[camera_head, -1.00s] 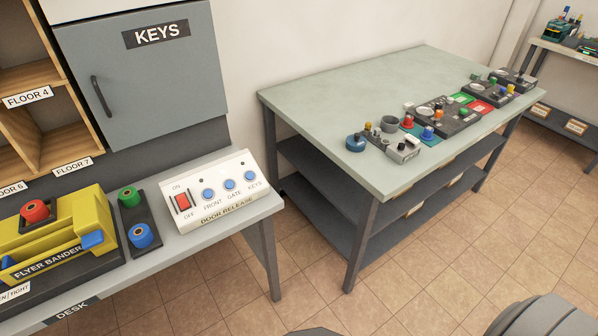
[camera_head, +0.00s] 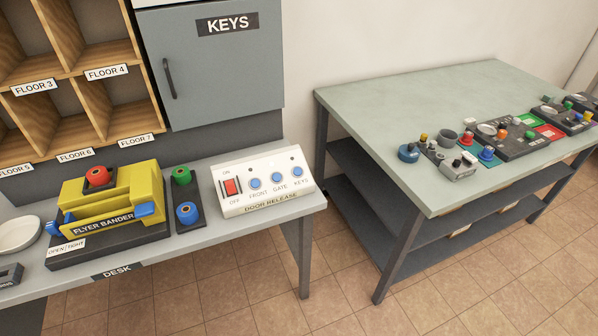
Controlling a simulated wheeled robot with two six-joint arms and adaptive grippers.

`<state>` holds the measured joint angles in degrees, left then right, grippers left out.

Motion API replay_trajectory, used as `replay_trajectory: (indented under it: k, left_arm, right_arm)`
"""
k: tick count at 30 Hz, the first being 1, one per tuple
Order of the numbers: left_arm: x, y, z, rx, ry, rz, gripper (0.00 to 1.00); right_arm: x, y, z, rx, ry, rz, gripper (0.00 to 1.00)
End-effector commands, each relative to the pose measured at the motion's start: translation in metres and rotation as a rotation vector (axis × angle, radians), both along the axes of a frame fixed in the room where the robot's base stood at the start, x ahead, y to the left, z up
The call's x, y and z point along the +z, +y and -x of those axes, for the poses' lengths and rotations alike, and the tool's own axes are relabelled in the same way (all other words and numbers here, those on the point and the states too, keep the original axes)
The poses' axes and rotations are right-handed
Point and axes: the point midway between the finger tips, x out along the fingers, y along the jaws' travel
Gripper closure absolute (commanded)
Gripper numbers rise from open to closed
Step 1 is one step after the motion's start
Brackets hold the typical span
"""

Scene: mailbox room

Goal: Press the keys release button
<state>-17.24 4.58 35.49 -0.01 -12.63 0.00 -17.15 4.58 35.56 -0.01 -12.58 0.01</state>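The white door release panel (camera_head: 262,188) sits at the right end of the grey desk. It has a red ON/OFF rocker switch (camera_head: 231,187) on its left and three blue round buttons in a row. They are labelled FRONT, GATE and KEYS, and the keys button (camera_head: 297,173) is the rightmost. Above and behind the panel is a closed grey cabinet (camera_head: 223,75) labelled KEYS, with a dark vertical handle (camera_head: 170,79). Neither of my grippers is in view.
Left of the panel are a dark strip with green and blue knobs (camera_head: 187,213) and a yellow flyer bander (camera_head: 110,205). Wooden pigeonholes (camera_head: 92,100) stand behind. A separate green-topped table (camera_head: 430,110) with several small devices is to the right, with a floor gap between.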

Motion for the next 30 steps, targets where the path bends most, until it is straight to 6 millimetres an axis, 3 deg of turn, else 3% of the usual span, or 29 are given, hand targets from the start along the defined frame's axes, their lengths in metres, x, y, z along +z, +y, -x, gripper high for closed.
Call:
replay_trajectory:
  k: [8, 16, 30]
  left_arm:
    - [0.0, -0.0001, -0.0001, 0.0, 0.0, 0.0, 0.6]
    - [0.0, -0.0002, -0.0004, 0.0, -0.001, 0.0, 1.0]
    - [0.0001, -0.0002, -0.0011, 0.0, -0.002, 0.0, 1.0]
  right_arm:
    - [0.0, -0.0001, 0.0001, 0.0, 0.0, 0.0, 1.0]
    - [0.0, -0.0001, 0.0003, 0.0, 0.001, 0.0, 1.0]
    - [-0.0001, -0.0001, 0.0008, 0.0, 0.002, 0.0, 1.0]
